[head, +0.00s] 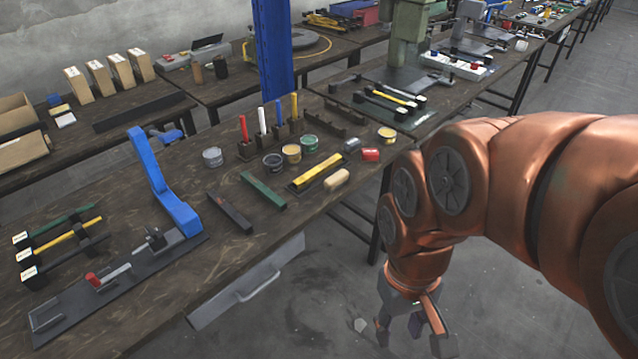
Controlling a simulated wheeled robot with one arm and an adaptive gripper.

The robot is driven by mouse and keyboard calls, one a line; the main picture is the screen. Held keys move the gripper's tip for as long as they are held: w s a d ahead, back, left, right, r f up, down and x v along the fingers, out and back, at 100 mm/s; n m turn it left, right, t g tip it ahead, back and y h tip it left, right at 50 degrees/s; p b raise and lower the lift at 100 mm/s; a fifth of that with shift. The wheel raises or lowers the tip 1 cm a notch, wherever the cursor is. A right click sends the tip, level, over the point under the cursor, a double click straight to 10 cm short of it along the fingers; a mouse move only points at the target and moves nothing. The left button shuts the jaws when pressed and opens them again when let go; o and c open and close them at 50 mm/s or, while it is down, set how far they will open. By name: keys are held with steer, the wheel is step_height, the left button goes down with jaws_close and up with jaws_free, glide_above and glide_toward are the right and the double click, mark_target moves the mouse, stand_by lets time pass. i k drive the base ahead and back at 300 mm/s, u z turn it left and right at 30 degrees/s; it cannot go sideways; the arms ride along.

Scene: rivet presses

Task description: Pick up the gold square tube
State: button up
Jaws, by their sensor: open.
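A gold-yellow square tube (318,170) lies slantwise at the front of the middle of the wooden workbench, on or against a dark flat piece. It best matches the gold square tube. Another yellow bar (62,241) lies across black blocks at the far left, and a third yellow bar (391,97) lies on the bench farther back. My gripper (412,338) hangs at the lower right, off the front edge of the bench and over the floor. It is open, with nothing seen between its fingers. It is well apart from the tube.
Beside the tube are a cream block (336,179), a green bar (263,189), a dark bar (230,212) and several small tins. Upright red, white, blue and yellow rods stand behind.

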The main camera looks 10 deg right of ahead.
mark_target(322, 169)
steer(key=u, duration=0.2)
steer(key=i, duration=0.8)
steer(key=u, duration=0.9)
